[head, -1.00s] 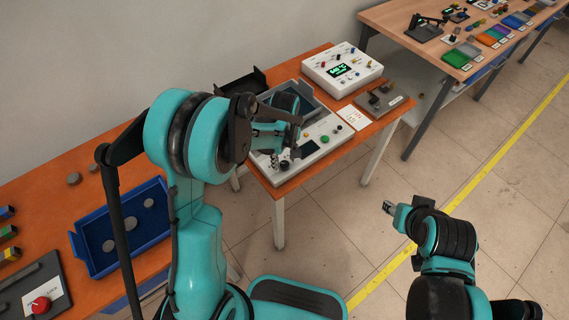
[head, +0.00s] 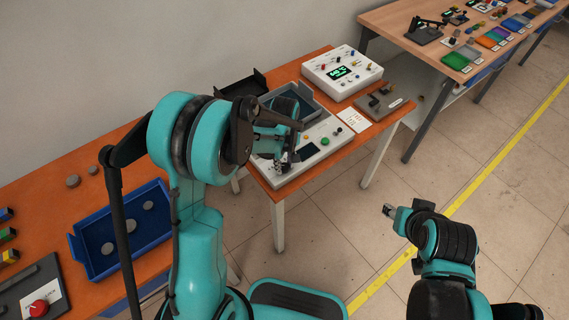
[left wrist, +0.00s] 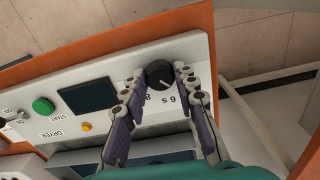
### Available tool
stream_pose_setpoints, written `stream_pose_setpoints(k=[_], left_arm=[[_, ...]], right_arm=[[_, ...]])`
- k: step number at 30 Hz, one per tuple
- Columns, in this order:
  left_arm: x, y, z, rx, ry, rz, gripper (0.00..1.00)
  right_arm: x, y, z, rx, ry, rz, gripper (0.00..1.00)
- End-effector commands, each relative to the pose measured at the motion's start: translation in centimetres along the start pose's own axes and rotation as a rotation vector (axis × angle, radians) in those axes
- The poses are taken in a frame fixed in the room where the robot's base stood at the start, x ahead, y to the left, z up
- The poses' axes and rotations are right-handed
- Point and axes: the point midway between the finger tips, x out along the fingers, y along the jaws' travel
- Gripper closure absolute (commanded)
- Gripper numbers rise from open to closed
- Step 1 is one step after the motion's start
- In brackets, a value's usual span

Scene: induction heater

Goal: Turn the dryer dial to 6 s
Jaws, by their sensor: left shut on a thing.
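The dryer (head: 317,158) is a pale panel with a dark display, a green START button and an orange lamp or button. In the left wrist view its black dial (left wrist: 160,74) sits near the panel's end, with a pale mark on its face. The labels "6 s" and "8" are printed beside it, the latter partly covered by a finger. My left gripper (left wrist: 158,76) is shut on the dial, one finger on each side. In the head view this gripper (head: 279,168) is low at the panel's near left end and hides the dial. My right gripper (head: 389,210) hangs over the floor, away from the table.
A white device with a lit green display (head: 341,73) stands behind the dryer. A white card (head: 354,119) and a grey fixture (head: 383,101) lie to its right. A blue tray (head: 88,255) with several grey discs is on the left table. The floor at right is open.

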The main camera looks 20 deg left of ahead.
Motion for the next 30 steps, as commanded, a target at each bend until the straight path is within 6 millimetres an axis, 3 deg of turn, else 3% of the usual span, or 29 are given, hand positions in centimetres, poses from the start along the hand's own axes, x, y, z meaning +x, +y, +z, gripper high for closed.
stream_pose_setpoints(k=[21, 30], left_arm=[[0.02, 0.00, 0.01, 0.539, 0.000, 0.000, 1.00], [0.01, 0.00, 0.01, 0.688, 0.000, 0.000, 1.00]], right_arm=[[0.35, 0.00, 0.25, 0.000, 0.000, 0.000, 0.60], [0.41, 0.00, 0.29, 0.000, 0.000, 0.000, 0.60]])
